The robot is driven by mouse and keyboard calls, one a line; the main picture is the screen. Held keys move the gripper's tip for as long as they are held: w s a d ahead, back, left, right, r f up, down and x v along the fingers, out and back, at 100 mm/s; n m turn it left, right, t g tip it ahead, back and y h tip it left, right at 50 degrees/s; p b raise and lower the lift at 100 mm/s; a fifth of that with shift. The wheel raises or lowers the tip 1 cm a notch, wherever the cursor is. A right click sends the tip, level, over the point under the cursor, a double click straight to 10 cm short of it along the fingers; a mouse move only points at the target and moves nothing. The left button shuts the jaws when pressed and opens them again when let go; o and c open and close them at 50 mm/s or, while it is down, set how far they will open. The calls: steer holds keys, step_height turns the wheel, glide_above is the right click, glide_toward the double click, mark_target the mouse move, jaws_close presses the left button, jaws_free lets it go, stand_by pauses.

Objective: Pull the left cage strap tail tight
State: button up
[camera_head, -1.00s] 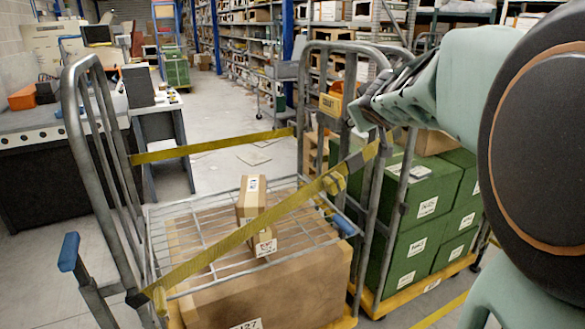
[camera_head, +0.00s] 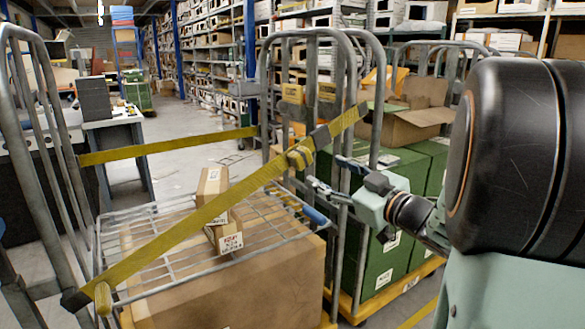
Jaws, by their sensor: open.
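The left cage (camera_head: 340,75) is a grey tubular roll cage. A yellow strap (camera_head: 200,217) runs slantwise across its front, from lower left to upper right. A dark buckle (camera_head: 320,136) sits near its upper end, with a short bunched yellow piece (camera_head: 299,157) just below it. Another short yellow end (camera_head: 103,298) hangs at the strap's lower left. I cannot tell which is the tail. My gripper (camera_head: 324,172) is open and empty, pointing left, just right of and below the bunched piece. It appears apart from the strap; its depth against the cage post is unclear.
A large carton (camera_head: 230,285) and small boxes (camera_head: 212,187) are in the left cage with a wire shelf (camera_head: 150,235). A second yellow strap (camera_head: 165,146) crosses behind. Green crates (camera_head: 400,175) and an open carton (camera_head: 405,123) fill the right cage close by my arm.

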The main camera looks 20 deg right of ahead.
mark_target(305, 161)
steer(key=b+x, duration=0.1)
steer(key=x, duration=0.9)
steer(key=shift+a, duration=0.1)
jaws_close()
